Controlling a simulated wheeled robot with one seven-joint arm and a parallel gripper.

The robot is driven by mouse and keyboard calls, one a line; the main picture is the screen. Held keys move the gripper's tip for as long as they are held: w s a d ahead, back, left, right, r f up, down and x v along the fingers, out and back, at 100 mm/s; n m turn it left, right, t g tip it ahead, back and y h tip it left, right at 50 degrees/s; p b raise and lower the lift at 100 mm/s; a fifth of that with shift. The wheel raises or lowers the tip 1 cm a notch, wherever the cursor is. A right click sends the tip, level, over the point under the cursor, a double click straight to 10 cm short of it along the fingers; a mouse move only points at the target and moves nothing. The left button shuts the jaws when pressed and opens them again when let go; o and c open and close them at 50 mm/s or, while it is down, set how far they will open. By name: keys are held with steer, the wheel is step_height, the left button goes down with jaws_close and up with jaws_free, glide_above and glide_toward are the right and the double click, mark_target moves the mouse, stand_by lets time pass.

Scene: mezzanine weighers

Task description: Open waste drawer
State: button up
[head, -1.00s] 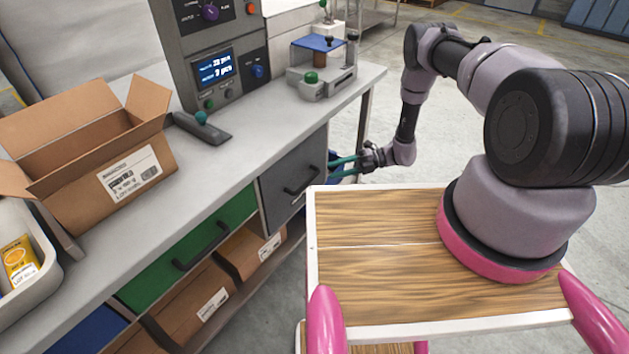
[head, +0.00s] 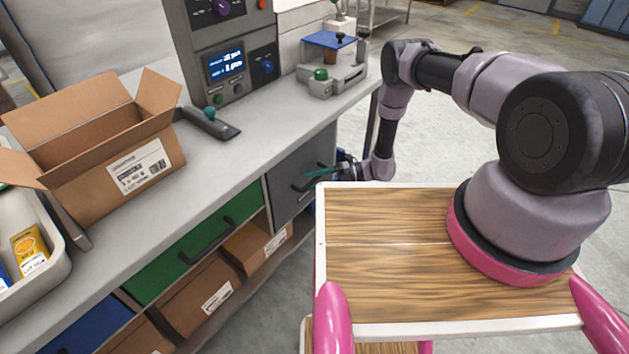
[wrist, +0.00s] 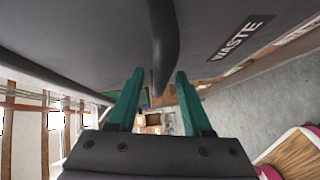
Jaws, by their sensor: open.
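The waste drawer (head: 288,190) is the dark grey front at the right end of the bench, and it looks closed. Its label reads WASTE in the wrist view (wrist: 240,37). Its black bar handle (head: 309,181) also shows in the wrist view (wrist: 163,45), running down between the fingers. My gripper (head: 318,172) is at the drawer front, close to the handle. In the wrist view its two green fingers (wrist: 160,82) are apart, one on each side of the handle. I cannot tell whether either finger touches it.
A green drawer (head: 205,245) is left of the waste drawer, with cardboard boxes (head: 258,246) on the shelf below. An open carton (head: 115,150) and a weighing unit (head: 232,65) stand on the bench. My wooden-topped base is close to the bench front.

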jaws_close()
stand_by(1.5)
